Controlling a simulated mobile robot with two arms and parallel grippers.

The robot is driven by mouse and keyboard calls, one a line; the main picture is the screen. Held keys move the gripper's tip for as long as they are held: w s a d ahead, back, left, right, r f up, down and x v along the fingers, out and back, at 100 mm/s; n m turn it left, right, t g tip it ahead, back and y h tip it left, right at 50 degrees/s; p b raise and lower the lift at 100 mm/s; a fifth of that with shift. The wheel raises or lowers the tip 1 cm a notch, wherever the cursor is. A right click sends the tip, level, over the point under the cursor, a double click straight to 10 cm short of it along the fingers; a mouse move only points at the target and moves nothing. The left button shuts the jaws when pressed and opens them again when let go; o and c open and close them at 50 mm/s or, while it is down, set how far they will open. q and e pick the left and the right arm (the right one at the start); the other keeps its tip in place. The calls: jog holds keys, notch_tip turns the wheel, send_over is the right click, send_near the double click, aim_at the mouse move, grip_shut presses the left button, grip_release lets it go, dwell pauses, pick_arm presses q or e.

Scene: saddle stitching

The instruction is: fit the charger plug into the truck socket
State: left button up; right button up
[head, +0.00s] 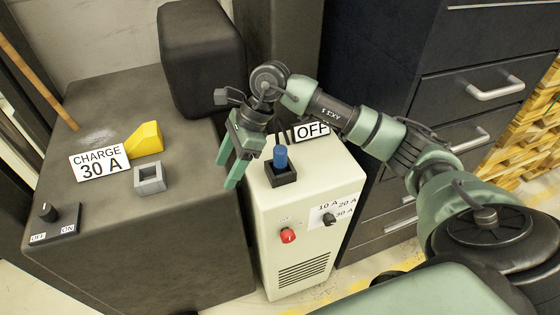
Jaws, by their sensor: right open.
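The blue charger plug (280,155) stands upright in a black square holder (283,175) on top of the cream charger (293,212). The truck socket looks to be the grey square-rimmed block (150,180) on the dark truck body (125,220), to the left of the charger. My right gripper (227,178) points down with its green fingers apart and nothing between them. It is left of the plug, near the truck's right edge, apart from both plug and socket. My left gripper does not show.
A yellow wedge (146,137) and a "CHARGE 30 A" sign (99,161) are beside the socket. An OFF/ON knob (48,212) is at the truck's front left. The charger has a red knob (288,236), a current dial (330,219) and an OFF sign (312,130). Dark drawers (470,85) stand right.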

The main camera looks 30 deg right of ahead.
aim_at(281, 149)
jog(key=d+h, duration=0.2)
jog(key=d, duration=0.3)
jog(key=d+r+h, duration=0.1)
jog(key=d+h, duration=0.1)
jog(key=d, duration=0.3)
jog(key=d+r+g+h, duration=0.1)
jog(key=d, duration=0.4)
jog(key=shift+s+d+h, duration=0.15)
jog(key=shift+s+h, duration=0.05)
jog(key=shift+h, duration=0.2)
jog(key=f+p, duration=0.1)
jog(key=f, duration=0.1)
jog(key=f+p, duration=0.1)
jog(key=f, duration=0.1)
jog(key=f+p, duration=0.1)
jog(key=f, duration=0.1)
jog(key=shift+w+a+f, duration=0.15)
jog(key=shift+a+f, duration=0.05)
jog(key=shift+a, duration=0.15)
jog(key=shift+f, duration=0.65)
jog(key=shift+w, duration=0.1)
grip_shut()
